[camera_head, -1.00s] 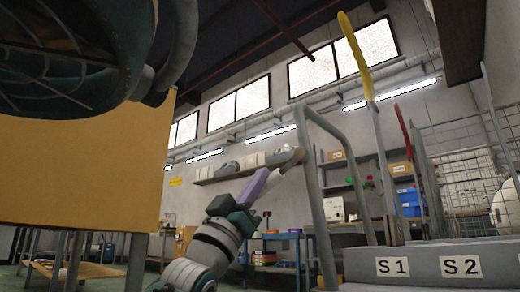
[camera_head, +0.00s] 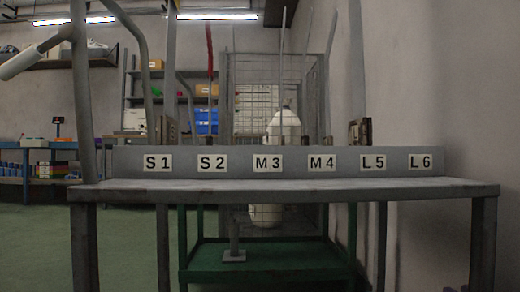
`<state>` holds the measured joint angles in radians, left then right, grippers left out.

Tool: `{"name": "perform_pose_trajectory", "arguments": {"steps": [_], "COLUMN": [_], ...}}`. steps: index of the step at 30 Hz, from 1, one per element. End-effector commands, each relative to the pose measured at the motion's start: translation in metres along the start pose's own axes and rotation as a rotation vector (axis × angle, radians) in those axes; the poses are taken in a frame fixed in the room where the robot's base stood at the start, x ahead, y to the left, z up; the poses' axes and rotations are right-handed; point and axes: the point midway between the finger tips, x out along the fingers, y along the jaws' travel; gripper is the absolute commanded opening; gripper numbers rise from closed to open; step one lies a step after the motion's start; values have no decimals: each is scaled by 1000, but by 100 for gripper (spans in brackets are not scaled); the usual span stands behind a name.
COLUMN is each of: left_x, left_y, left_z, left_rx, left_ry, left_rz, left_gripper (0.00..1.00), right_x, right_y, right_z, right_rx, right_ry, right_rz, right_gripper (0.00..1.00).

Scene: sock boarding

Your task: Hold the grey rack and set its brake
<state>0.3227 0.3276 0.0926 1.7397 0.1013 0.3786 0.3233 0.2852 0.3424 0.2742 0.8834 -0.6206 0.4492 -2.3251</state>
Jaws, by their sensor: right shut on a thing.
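The grey rack (camera_head: 330,190) stands across the head view, with a flat shelf and a raised back strip labelled S1 to L6. A grey bent rail (camera_head: 78,110) rises at its left end. My left gripper is not in view.
A green frame (camera_head: 270,262) sits low under the rack. A wire cage (camera_head: 300,90) with a white rounded tank (camera_head: 283,128) stands behind. Shelves with blue bins (camera_head: 206,120) and a blue bench (camera_head: 45,160) are at the left. Green floor is clear at lower left.

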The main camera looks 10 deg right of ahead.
Motion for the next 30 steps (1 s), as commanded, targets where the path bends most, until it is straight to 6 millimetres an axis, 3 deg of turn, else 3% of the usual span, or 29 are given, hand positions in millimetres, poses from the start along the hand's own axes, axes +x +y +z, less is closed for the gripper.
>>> {"name": "perform_pose_trajectory", "arguments": {"steps": [10,11,20,30], "left_x": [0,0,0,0], "left_y": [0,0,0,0], "left_z": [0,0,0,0], "left_rx": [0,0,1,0], "left_ry": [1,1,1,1], "left_rz": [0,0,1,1], "left_gripper": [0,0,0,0], "right_x": [0,0,0,-3], "right_y": [0,0,0,0], "right_z": [0,0,0,0], "right_rx": [-1,-1,-1,-1], "right_ry": [0,0,0,1], "right_rz": [-1,-1,-1,-1], "right_gripper": [0,32,66,66]}}
